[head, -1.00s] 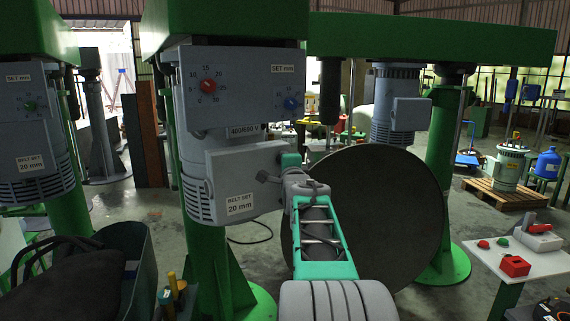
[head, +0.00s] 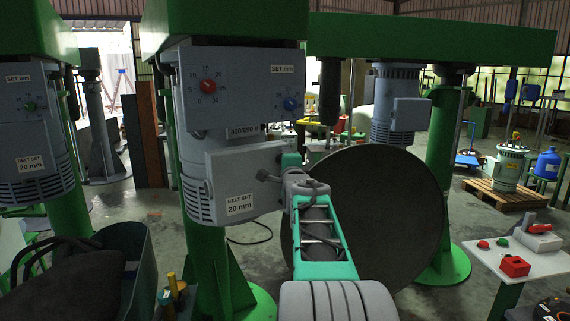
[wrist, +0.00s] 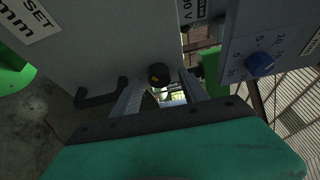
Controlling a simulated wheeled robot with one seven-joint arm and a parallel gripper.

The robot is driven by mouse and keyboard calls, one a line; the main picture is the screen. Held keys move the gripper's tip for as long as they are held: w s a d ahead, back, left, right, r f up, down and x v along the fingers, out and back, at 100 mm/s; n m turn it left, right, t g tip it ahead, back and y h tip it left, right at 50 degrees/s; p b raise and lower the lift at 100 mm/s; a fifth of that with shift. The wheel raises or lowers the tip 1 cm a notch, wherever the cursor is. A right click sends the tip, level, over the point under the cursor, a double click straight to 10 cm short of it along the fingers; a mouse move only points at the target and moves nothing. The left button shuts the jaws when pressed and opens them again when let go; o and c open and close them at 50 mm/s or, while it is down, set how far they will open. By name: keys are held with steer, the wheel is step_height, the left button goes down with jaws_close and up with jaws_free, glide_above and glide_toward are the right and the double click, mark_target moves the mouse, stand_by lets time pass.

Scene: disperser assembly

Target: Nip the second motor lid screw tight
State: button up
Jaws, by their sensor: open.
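The grey motor lid (head: 240,173) is the box labelled "BELT SET 20 mm" on the nearest motor housing. It fills the upper left of the wrist view (wrist: 110,50). A black round screw knob (wrist: 158,74) sits at the lid's edge in the wrist view. My gripper (wrist: 161,88) is open, its two fingers on either side of the knob, with no clear contact. In the head view my gripper (head: 280,174) is at the lid's right side, and the knob is hard to make out there. The other lid screw cannot be told apart.
A black bent handle (wrist: 100,93) stands out from the lid beside the left finger. A control panel with a red knob (head: 208,86) and a blue knob (head: 291,103) is above. A large dark disc (head: 385,215) stands behind my arm. A white table (head: 518,258) is at right.

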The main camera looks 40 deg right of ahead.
steer(key=b+v, duration=0.3)
steer(key=v, duration=0.4)
steer(key=shift+s+a, duration=0.2)
steer(key=shift+s, duration=0.15)
